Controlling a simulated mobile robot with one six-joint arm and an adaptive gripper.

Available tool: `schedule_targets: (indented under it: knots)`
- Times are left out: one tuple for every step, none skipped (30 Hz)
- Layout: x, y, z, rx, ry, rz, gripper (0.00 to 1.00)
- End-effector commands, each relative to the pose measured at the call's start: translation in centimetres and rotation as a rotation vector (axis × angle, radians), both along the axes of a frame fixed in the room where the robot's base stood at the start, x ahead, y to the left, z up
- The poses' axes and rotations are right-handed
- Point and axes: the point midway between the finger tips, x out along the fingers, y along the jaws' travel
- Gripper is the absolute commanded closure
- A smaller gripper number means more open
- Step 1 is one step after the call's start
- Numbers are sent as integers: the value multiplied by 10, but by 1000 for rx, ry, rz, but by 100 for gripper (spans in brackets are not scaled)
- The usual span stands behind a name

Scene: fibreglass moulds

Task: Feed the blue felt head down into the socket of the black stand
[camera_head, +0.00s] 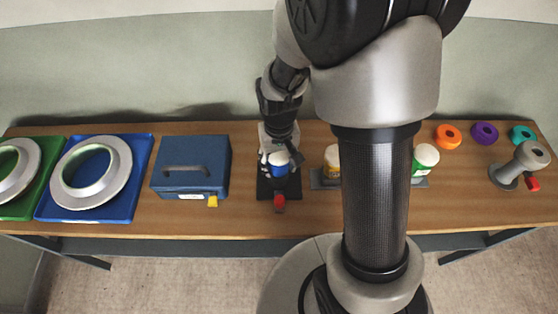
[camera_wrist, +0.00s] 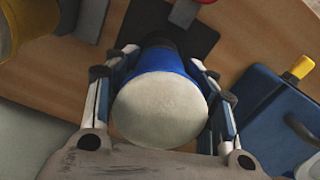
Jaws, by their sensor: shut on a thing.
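The blue felt head (camera_head: 280,170) has a wide pale round face, which fills the middle of the wrist view (camera_wrist: 160,108). My gripper (camera_head: 278,157) is shut on its blue body, with one finger on each side. The black stand (camera_head: 265,190) is on the table under the head; its dark plate also shows in the wrist view (camera_wrist: 203,40). The head's pale face is toward the wrist camera, and its far end points at the stand. The socket is hidden behind the head and gripper, so I cannot tell whether the head is in it.
A red-ended part (camera_head: 279,203) is at the stand's front edge. A blue box (camera_head: 189,168) with a handle and yellow tab stands to the left. White-topped containers (camera_head: 426,157) stand to the right, partly behind my arm. Farther right is a grey fixture (camera_head: 520,165).

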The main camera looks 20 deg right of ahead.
Motion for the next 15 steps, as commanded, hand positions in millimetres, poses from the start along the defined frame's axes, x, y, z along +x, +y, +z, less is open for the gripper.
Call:
schedule_targets:
  knots:
    - [0, 0, -2, 0, 0, 0, 84]
    - [0, 0, -1, 0, -1, 0, 49]
    - [0, 0, -1, 0, -1, 0, 46]
    - [0, 0, -1, 0, -1, 0, 44]
    - [0, 0, -1, 0, -1, 0, 42]
    - [0, 0, 0, 0, -1, 0, 39]
    - [0, 0, 0, 0, -1, 0, 37]
    - [0, 0, 0, 0, -1, 0, 35]
    - [0, 0, -1, 0, -1, 0, 33]
    - [0, 0, -1, 0, -1, 0, 31]
    - [0, 0, -1, 0, -1, 0, 29]
    - [0, 0, -1, 0, 0, 0, 26]
    - [0, 0, -1, 0, 0, 0, 25]
    - [0, 0, -1, 0, 0, 0, 25]
    - [0, 0, -1, 0, 0, 0, 25]
